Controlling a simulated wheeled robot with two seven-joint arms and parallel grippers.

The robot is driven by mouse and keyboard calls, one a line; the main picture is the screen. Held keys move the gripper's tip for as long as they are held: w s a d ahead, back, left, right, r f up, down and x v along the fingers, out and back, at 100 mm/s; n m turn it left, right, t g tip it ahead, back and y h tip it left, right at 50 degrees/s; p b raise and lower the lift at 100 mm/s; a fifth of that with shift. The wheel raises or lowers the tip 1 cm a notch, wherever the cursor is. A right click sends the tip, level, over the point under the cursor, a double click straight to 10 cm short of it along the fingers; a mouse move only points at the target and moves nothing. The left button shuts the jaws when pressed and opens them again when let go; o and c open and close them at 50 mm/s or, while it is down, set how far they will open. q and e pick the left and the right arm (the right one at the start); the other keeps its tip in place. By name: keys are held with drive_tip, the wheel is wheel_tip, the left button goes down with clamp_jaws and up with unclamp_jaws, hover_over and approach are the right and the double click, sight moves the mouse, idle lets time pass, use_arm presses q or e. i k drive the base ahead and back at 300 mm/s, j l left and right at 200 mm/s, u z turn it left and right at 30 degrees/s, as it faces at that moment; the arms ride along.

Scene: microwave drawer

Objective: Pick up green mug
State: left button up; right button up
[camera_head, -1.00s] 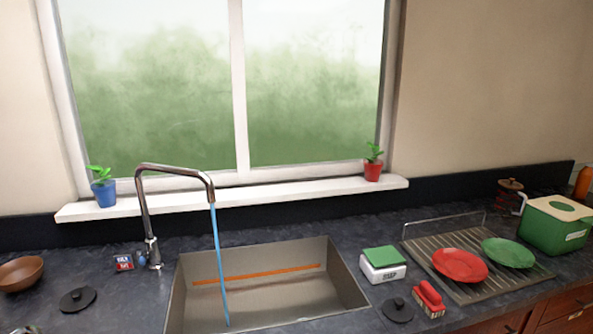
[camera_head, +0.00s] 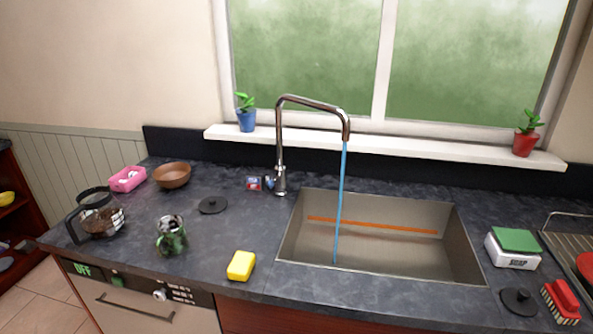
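A green mug (camera_head: 172,240) stands upright on the dark countertop at the left, near the front edge. It looks glassy, with a dark upper part, and its handle cannot be made out clearly. It stands between a glass coffee pot (camera_head: 101,217) on its left and a yellow sponge (camera_head: 241,265) on its right. Neither of my grippers is in the head view.
A black lid (camera_head: 212,205) and a brown bowl (camera_head: 172,175) lie behind the mug. A pink container (camera_head: 128,179) is at the back left. The sink (camera_head: 380,240), with running water from the tap (camera_head: 280,165), is to the right. The counter's front edge is close to the mug.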

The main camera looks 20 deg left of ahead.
sight(170, 239)
drive_tip(key=u, duration=1.6)
drive_tip(key=i, duration=0.05)
